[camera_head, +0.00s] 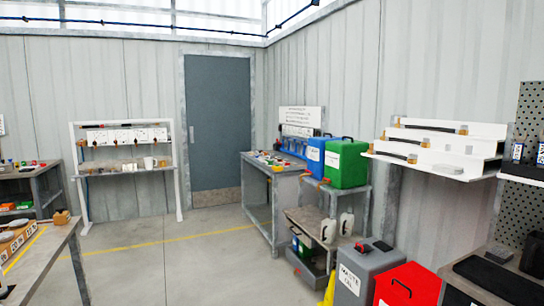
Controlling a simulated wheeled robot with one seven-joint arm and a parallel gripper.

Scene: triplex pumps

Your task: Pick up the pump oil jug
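No label that reads as pump oil can be made out, so I cannot tell which container is the pump oil jug. A large green container (346,163) with a white label and a black top handle stands on a grey stand right of centre. A blue container (317,157) with a white label stands beside it on the left. Two small white jugs, one at the left (328,231) and one at the right (346,226), stand on the stand's lower shelf. My gripper is not in view.
A grey waste oil container (352,282) and a red container (408,285) are at the lower right. A workbench (262,168) adjoins the stand. A bench (50,262) with boxes is at the lower left. The floor (205,265) between is clear, and a grey door (218,125) is behind.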

